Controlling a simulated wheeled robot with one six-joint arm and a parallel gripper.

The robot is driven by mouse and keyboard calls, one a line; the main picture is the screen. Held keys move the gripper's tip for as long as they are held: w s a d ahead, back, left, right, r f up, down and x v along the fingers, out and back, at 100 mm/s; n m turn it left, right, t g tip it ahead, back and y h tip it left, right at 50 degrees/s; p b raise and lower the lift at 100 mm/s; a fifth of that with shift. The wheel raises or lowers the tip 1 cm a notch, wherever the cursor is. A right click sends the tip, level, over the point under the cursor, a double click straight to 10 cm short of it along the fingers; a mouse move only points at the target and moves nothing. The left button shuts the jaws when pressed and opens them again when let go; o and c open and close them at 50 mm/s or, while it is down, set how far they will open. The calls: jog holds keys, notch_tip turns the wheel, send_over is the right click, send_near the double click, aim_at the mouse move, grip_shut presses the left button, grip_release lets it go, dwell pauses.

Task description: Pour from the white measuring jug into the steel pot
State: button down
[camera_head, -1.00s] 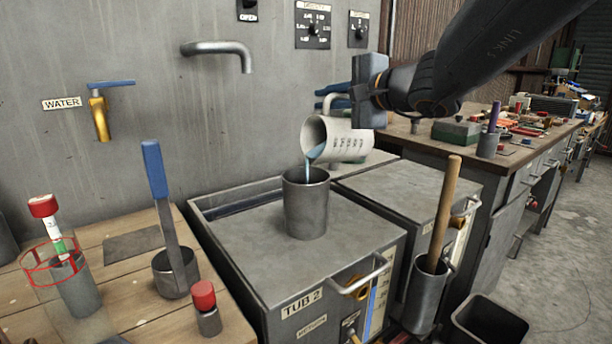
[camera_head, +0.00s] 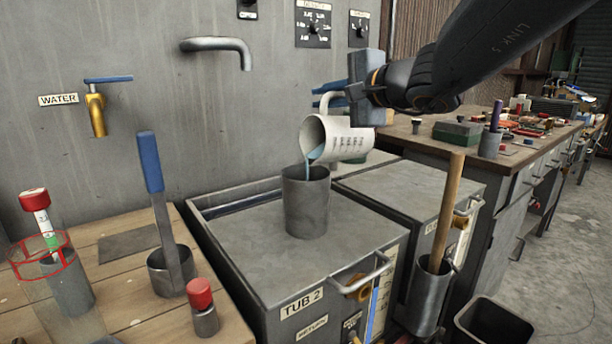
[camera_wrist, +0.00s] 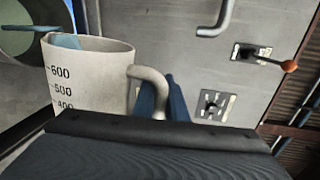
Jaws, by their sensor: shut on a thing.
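The white measuring jug (camera_head: 345,139) is tilted to the left above the steel pot (camera_head: 306,205), and a thin blue stream runs from its lip into the pot. The pot stands upright on the grey lid of Tub 2. My gripper (camera_head: 338,98) is shut on the jug's handle, behind and above the jug. In the wrist view the jug (camera_wrist: 88,75) shows its scale marks, its handle and blue liquid at the lip. The pot's inside is mostly hidden in the head view.
A wooden bench (camera_head: 120,270) at left holds a blue-handled tool in a cup, a red-capped bottle and a red-capped tube. A steel spout (camera_head: 217,48) juts from the wall above. A wooden-handled tool (camera_head: 447,205) stands upright at right, near the tub's handle.

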jog(key=shift+s+a+f+n+b, duration=0.25)
jog(key=shift+s+a+n+b, duration=0.35)
jog(key=shift+b, duration=1.35)
dwell(0.4)
jog(key=shift+w+a, duration=0.1)
jog(key=shift+w, duration=0.05)
dwell(0.4)
jog(key=d+m+p, duration=0.1)
jog(key=w+d+r+m+p, duration=0.1)
jog(key=p, duration=0.1)
jog(key=w+d+r+m+p, duration=0.1)
jog(key=shift+d+p, duration=0.3)
jog(key=shift+p, duration=0.05)
jog(key=shift+w+d+r+m+g+y+p, duration=0.1)
jog(key=shift+w+d+m+g+y+p, duration=0.2)
jog(key=shift+m+y, duration=0.15)
jog(key=m+p, duration=0.1)
jog(key=w+d+m+p, duration=0.1)
jog(key=d+m+y, duration=0.1)
jog(key=m, duration=0.1)
jog(key=shift+w+d+p, duration=0.25)
jog(key=shift+w+p, duration=0.05)
jog(key=shift+p, duration=0.1)
